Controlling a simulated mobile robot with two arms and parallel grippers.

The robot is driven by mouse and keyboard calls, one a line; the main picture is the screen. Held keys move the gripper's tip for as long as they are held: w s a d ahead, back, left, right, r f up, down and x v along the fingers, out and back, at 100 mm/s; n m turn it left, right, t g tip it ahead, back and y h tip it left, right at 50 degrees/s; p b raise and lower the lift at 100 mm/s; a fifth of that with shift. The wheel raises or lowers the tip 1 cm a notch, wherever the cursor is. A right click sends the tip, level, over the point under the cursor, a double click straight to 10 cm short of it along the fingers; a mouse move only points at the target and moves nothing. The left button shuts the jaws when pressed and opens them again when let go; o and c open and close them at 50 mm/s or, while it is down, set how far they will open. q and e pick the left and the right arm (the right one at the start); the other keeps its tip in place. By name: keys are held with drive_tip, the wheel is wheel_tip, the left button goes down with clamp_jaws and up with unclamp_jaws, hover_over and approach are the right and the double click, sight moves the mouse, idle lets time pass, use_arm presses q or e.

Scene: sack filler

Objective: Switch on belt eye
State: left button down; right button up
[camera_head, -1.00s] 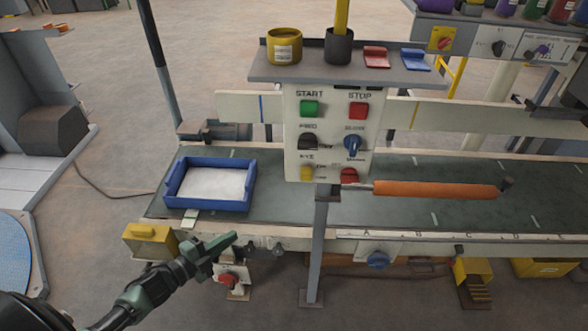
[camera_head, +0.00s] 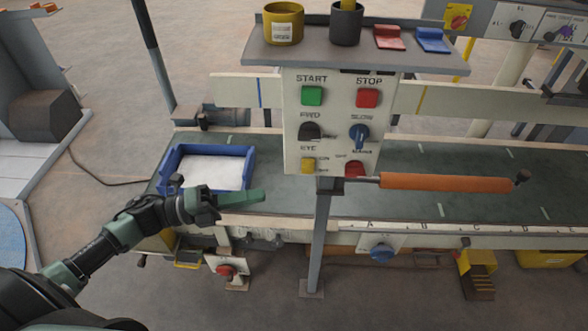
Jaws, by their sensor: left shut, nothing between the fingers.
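My left gripper (camera_head: 262,195) is shut and empty. It points right, in front of the belt, below and to the left of the yellow switch and apart from it. My right gripper is not in view.
Close to the switch are a black FWD knob (camera_head: 310,132), a blue knob (camera_head: 359,136) and a red knob (camera_head: 355,169). An orange bar (camera_head: 445,183) sticks out to the right. A blue tray (camera_head: 249,168) lies on the belt, behind my gripper.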

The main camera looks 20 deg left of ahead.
sight(294, 169)
use_arm(q)
drive_tip(key=w+d+p, duration=0.1)
drive_tip(key=w+d, duration=0.1)
drive_tip(key=w+d+r+p, duration=0.1)
drive_tip(key=w+d, duration=0.1)
drive_tip(key=w, duration=0.1)
drive_tip(key=w+d+r+p, duration=0.1)
drive_tip(key=w+d, duration=0.1)
drive_tip(key=w, duration=0.1)
drive_tip(key=shift+d, duration=0.4)
drive_tip(key=shift+p, duration=0.3)
drive_tip(key=shift+w+a+r+n+p, duration=0.1)
drive_tip(key=shift+w+r+n+p, duration=0.2)
drive_tip(key=shift+p, duration=0.1)
drive_tip(key=shift+f, duration=0.2)
